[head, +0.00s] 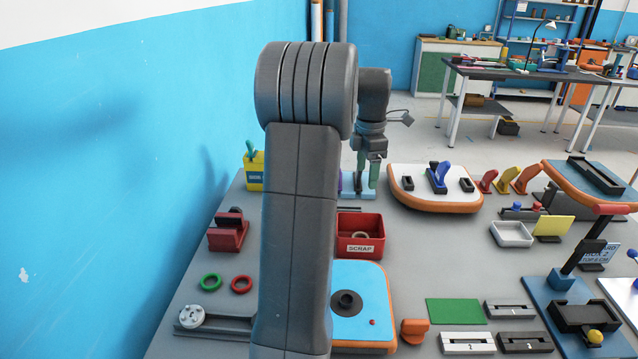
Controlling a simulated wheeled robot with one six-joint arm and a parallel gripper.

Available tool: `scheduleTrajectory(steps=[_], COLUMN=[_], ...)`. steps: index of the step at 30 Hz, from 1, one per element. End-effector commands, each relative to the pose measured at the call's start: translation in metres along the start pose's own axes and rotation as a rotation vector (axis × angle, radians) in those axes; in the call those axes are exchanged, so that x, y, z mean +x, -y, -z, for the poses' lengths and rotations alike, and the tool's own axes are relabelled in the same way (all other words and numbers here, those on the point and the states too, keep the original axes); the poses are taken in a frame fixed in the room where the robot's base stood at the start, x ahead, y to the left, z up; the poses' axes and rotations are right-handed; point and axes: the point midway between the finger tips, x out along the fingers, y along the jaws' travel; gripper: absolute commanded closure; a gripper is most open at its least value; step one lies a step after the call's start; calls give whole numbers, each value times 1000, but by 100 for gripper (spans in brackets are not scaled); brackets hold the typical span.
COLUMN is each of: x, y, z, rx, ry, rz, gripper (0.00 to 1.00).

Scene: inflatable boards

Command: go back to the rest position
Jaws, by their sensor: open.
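My arm rises through the middle of the head view and hides part of the table. My gripper (367,174) hangs fingers down at the far side of the grey table (455,258), above or beside a small light-blue block (352,193). Its fingers are small in the view and stand apart, with nothing seen between them. I cannot tell whether they touch the block.
Right of the gripper is a white-and-orange board (420,182) with a blue fin. A yellow box (254,175) stands left. A blue wall (120,130) borders the left side.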

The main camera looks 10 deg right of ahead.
Motion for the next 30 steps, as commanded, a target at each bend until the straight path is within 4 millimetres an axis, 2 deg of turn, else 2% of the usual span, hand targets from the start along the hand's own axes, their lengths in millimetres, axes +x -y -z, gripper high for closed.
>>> scheduleTrajectory(steps=[20,21,22,24,30], x=[129,131,119,109,92], y=[1,1,0,0,0], z=[0,0,0,0,0], rx=[0,0,0,0,0], ry=[-2,-1,0,0,0], rz=[5,4,0,-1,0], gripper=[30,30,30,30,30])
